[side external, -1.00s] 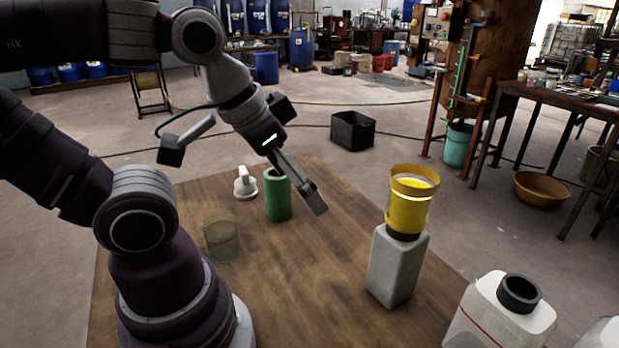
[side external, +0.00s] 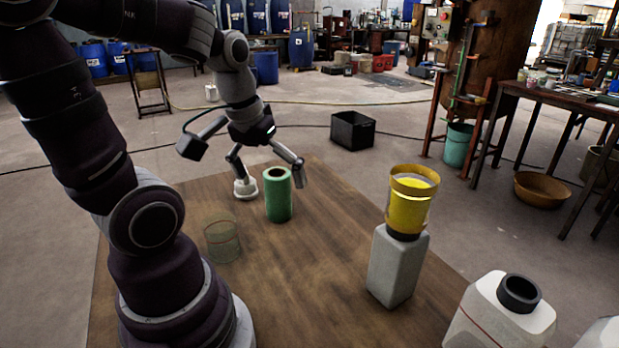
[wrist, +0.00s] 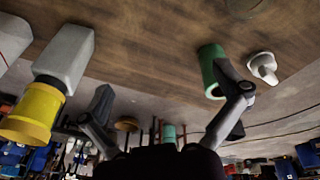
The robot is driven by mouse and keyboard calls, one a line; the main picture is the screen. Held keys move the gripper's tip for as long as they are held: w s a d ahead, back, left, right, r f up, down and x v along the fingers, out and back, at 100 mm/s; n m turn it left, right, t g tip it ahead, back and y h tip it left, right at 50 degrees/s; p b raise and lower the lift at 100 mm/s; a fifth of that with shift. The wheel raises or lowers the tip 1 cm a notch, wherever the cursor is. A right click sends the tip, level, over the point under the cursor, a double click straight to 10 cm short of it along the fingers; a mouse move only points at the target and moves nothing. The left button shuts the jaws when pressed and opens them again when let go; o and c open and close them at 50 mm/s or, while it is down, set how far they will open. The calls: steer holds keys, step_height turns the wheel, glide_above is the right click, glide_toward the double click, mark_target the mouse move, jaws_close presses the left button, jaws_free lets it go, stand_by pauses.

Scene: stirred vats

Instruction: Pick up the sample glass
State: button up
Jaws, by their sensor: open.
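The sample glass (side external: 222,240) is a clear, see-through tumbler with a thin reddish line. It stands upright on the wooden table, left of the green cylinder, in the side external view. A faint clear rounded shape at the top edge of the wrist view (wrist: 244,6) may be this glass. My gripper (side external: 269,178) is open, with its fingers spread wide and apart from the glass, up and right of it. In the wrist view my open fingers (wrist: 168,92) show nothing held between them.
A green hollow cylinder (side external: 278,197) and a white fitting (side external: 246,187) stand near my fingers. A grey bottle (side external: 397,270) with a yellow cup (side external: 408,210) on top stands right. A white jug (side external: 495,318) is at front right. The table's middle (side external: 310,260) is clear.

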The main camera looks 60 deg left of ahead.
mark_target(222, 239)
steer(key=s+a+f+n, duration=0.1)
steer(key=s+a+n, duration=0.1)
steer(key=s+a+f+n+g, duration=0.1)
steer(key=s+a+f+n, duration=0.1)
steer(key=a+n, duration=0.1)
steer(key=s+a+f+n+g, duration=0.1)
steer(key=s+a+f+n, duration=0.1)
steer(key=a, duration=0.1)
steer(key=shift+s+f+n+h, duration=0.2)
steer(key=shift+s+n+h, duration=0.1)
steer(key=shift+s+n, duration=0.1)
steer(key=shift+g, duration=0.3)
steer(key=f, duration=1)
steer(key=shift+s+a+f, duration=0.2)
steer(key=shift+a+f, duration=0.15)
steer(key=shift+a, duration=0.05)
steer(key=c, duration=1.2)
steer(key=shift+r, duration=0.1)
